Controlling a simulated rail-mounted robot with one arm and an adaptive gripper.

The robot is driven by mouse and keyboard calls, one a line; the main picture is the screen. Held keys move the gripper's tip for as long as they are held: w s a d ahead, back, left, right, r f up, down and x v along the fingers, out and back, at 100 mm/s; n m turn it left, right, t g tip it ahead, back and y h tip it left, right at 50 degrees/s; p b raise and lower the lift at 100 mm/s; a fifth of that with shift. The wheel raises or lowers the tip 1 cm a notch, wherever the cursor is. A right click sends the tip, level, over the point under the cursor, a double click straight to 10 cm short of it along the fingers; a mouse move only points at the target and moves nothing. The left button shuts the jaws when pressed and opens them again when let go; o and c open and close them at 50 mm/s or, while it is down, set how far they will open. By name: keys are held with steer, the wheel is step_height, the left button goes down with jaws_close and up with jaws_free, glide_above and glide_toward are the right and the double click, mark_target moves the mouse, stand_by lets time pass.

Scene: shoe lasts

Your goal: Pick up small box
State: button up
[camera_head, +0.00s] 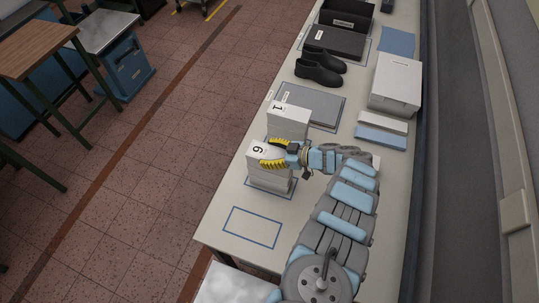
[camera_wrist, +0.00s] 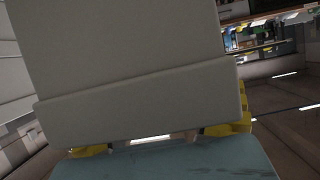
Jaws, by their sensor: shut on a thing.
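A small white box marked 6 or 9 (camera_head: 258,149) is near the front of the bench. My gripper (camera_head: 273,153), with yellow fingers, is shut on this box, one finger along each side. In the wrist view the pale box (camera_wrist: 130,60) fills most of the picture, with yellow finger parts (camera_wrist: 235,126) at its lower edges. White box parts show below the held box in the head view; I cannot tell whether it touches them. A second white box marked 1 (camera_head: 288,117) stands just behind.
The bench (camera_head: 222,218) has an empty blue-outlined rectangle (camera_head: 252,227) at its front. Behind are a grey flat case (camera_head: 310,105), black shoes (camera_head: 319,68), a larger white box (camera_head: 396,83) and a black tray (camera_head: 347,15). A stool and table stand at left.

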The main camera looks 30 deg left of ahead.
mark_target(268, 156)
steer(key=shift+r+p, duration=1.9)
steer(key=shift+p, duration=0.35)
steer(key=shift+s+d+r+p, duration=0.1)
steer(key=shift+r+p, duration=0.1)
steer(key=shift+p, duration=0.35)
steer(key=shift+s+d+r+p, duration=0.15)
steer(key=shift+s+p, duration=0.3)
steer(key=shift+p, duration=0.45)
steer(key=shift+s+r+p, duration=0.2)
steer(key=shift+r+p, duration=0.2)
steer(key=shift+p, duration=0.35)
steer(key=shift+s+r, duration=0.1)
